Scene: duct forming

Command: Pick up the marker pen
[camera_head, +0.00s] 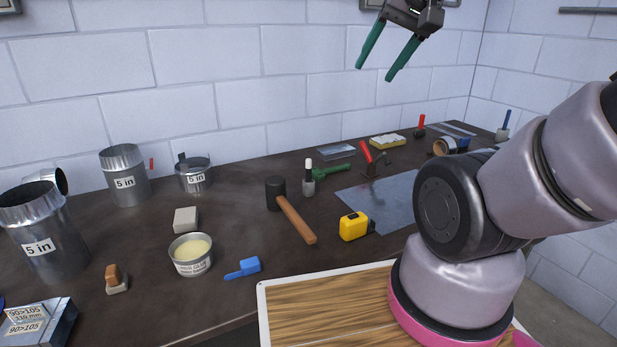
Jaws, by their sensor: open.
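No marker pen can be made out with certainty. A small upright item with a white top, dark neck and grey body (308,178) stands mid-table behind the mallet; I cannot tell whether it is a pen or a bottle. A small red thing (151,164) shows beside the middle duct piece, too small to identify. My gripper (375,73) is at the top of the view, in front of the wall and high above the bench. Its two green fingers are apart, with nothing between them.
The dark bench (330,265) holds a mallet (295,218), yellow tape measure (353,226), open tin (191,254), blue brush (245,268), green tool (333,171) and grey sheet (380,201). Metal duct pieces (124,175) stand at left. My arm covers the right side.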

